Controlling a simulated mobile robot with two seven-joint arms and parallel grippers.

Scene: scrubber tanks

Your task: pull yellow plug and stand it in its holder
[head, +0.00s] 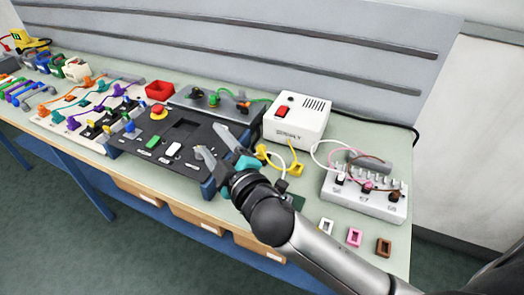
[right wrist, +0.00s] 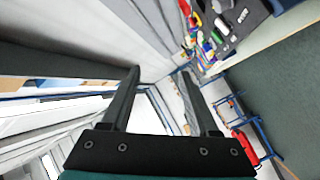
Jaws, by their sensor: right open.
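My right gripper (head: 209,140) is open and empty. It hangs above the right part of the dark panel (head: 140,145), to the left of the white supply box (head: 297,119). Yellow pieces, one of them (head: 295,168), lie in front of the box, with a yellow cable running down to them. Another yellow piece (head: 262,151) shows just behind my right wrist. I cannot tell which is the plug and which is its holder; my arm hides part of this area. The right wrist view shows both fingers apart with nothing between them. My left gripper is not in view.
A white terminal block (head: 364,192) with wires stands at the right. White (head: 327,227), pink (head: 354,237) and brown (head: 383,247) holders sit along the front right. A red bin (head: 159,90) and coloured cables are at the left. A grey wall panel backs the bench.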

